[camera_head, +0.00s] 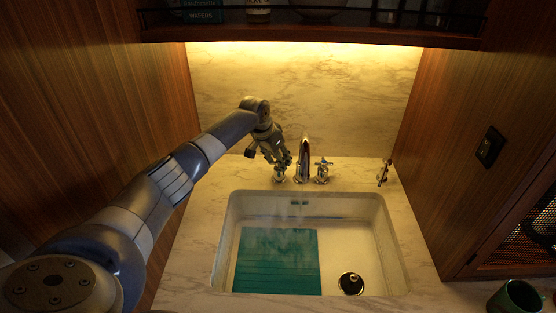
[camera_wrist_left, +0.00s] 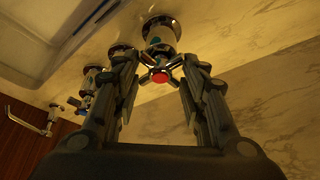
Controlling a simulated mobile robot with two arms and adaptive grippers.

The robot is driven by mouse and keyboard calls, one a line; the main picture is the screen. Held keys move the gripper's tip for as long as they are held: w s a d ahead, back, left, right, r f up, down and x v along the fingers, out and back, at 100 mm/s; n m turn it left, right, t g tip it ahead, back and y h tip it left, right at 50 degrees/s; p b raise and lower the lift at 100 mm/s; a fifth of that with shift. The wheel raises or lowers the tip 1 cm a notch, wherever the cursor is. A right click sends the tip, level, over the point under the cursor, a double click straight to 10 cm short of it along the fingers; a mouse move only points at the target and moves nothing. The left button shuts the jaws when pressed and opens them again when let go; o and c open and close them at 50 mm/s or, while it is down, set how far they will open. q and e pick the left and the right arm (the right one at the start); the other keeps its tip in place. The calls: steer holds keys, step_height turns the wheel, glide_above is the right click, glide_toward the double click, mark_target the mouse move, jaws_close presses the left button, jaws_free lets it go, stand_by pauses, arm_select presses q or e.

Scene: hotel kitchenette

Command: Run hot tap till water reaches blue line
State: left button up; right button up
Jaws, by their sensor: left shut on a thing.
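My left gripper (camera_head: 278,160) is at the left tap handle beside the chrome spout (camera_head: 304,158). In the left wrist view the gripper (camera_wrist_left: 160,88) has its fingers on either side of a chrome cross handle with a red cap (camera_wrist_left: 159,76), shut on it. The right tap (camera_head: 322,172) has a blue mark. The white sink (camera_head: 380,250) lies below. Faint pale wisps show under the spout; I cannot clearly tell a water stream or the water level. A thin dark line (camera_head: 325,218) runs along the back of the basin; its colour is unclear. My right gripper is not in view.
A teal ribbed mat (camera_head: 275,262) lies in the sink's left half, with a dark round drain or plug (camera_head: 351,284) to its right. A small chrome fitting (camera_head: 384,172) stands right of the taps. A green mug (camera_head: 516,298) is at lower right. Wooden walls flank the sink; a shelf (camera_head: 310,32) hangs above.

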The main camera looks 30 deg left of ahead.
arm_select(q)
steer(key=shift+o, duration=0.2)
steer(key=shift+s+d+f+m+h+b, duration=0.2)
steer(key=shift+f+m+h+b, duration=0.3)
steer(key=shift+m, duration=0.4)
steer(key=shift+o, duration=0.3)
steer(key=shift+r+m+g+b, duration=0.15)
steer(key=shift+m+g+b, duration=0.15)
steer(key=shift+m, duration=0.2)
steer(key=o, duration=0.9)
steer(key=shift+w, duration=0.2)
steer(key=shift+r, duration=0.2)
